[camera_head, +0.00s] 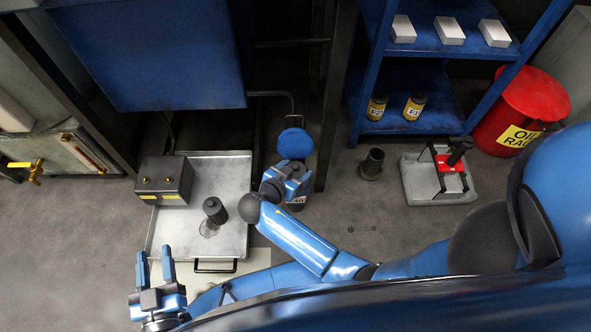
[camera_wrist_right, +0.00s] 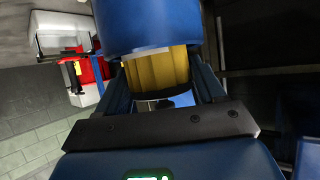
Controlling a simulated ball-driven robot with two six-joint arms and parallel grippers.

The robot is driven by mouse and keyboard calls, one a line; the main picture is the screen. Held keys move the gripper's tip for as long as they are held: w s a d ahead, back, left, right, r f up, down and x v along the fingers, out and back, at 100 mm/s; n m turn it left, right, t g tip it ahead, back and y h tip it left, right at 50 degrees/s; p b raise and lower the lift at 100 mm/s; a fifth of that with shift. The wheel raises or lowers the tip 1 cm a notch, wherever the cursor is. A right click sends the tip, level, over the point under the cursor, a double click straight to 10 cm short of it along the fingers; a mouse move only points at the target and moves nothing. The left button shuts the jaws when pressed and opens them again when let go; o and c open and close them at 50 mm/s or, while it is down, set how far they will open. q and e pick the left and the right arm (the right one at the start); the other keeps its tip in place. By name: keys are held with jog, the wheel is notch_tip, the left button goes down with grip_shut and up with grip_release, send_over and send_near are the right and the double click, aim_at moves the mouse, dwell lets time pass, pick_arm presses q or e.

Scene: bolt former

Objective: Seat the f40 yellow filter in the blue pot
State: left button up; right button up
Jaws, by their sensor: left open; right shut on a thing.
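The blue pot (camera_head: 295,143) shows as a round blue disc by the pipe below the blue cabinet. It also shows at the top of the right wrist view (camera_wrist_right: 150,22). My right gripper (camera_head: 287,178) is just in front of the pot and shut on the yellow filter (camera_wrist_right: 158,70). The filter's upper end is right at the pot's pale lower rim; I cannot tell how far in it sits. Its label is not readable in the wrist view. My left gripper (camera_head: 155,268) is open and empty at the lower left.
A metal tray (camera_head: 232,165) holds a grey box (camera_head: 164,180) and a dark cylinder (camera_head: 216,210) beside a wet patch. A blue shelf (camera_head: 432,85) holds two yellow filters (camera_head: 414,106). A red oily-rag bin (camera_head: 522,105) stands right.

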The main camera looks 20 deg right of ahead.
jog(key=shift+s+f, duration=0.15)
jog(key=shift+f, duration=0.25)
jog(key=o, duration=1.2)
jog(key=shift+c, duration=0.2)
jog(key=shift+r, duration=0.1)
